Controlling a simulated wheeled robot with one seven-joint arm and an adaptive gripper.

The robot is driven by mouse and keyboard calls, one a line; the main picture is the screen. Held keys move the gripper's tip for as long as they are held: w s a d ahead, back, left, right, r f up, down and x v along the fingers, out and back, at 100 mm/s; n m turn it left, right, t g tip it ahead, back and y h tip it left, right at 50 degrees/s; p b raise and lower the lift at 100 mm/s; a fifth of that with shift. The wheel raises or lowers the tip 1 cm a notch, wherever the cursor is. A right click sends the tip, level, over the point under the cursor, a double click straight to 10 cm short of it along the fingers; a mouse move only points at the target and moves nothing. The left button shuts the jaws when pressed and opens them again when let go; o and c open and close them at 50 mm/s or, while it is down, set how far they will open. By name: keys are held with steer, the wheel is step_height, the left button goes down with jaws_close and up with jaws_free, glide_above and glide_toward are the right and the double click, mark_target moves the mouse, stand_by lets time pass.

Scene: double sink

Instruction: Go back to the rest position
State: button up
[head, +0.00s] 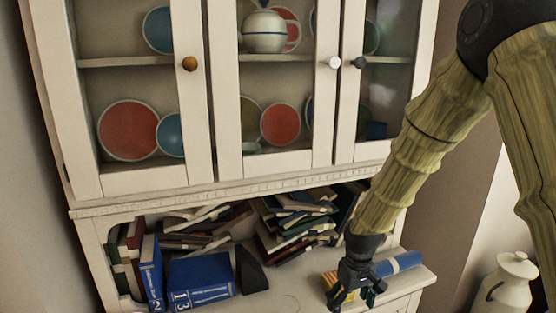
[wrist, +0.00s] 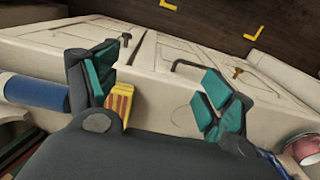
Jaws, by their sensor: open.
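My gripper (head: 357,290) hangs at the end of my arm over the front edge of the white cabinet's ledge (head: 285,290). In the wrist view my gripper (wrist: 162,85) has its two teal-padded fingers spread apart with nothing between the pads. A yellow and red striped item (wrist: 120,105) lies close beside the left finger. In the head view this striped item (head: 331,280) is partly hidden by the gripper. I cannot tell whether the finger touches it.
A blue cylinder (head: 398,263) lies right of the gripper. Blue books (head: 200,278) and piled books (head: 295,222) fill the shelf. Glass doors with knobs (head: 333,62) are above. A white jug (head: 503,283) stands at right. The wrist view shows a red can (wrist: 305,150) and brown floor (wrist: 210,30).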

steer(key=s+f+m, duration=0.1)
steer(key=s+f, duration=0.6)
steer(key=f, duration=0.3)
steer(key=s+f+m, duration=0.1)
steer(key=s+f, duration=0.5)
steer(key=f, duration=0.3)
steer(key=s+d+f+m, duration=0.1)
steer(key=s+f, duration=0.4)
steer(key=s, duration=0.6)
steer(key=s+d+f+m, duration=0.1)
steer(key=s+f, duration=0.4)
steer(key=s, duration=0.6)
steer(key=shift+d+f, duration=0.35)
steer(key=shift+d, duration=0.45)
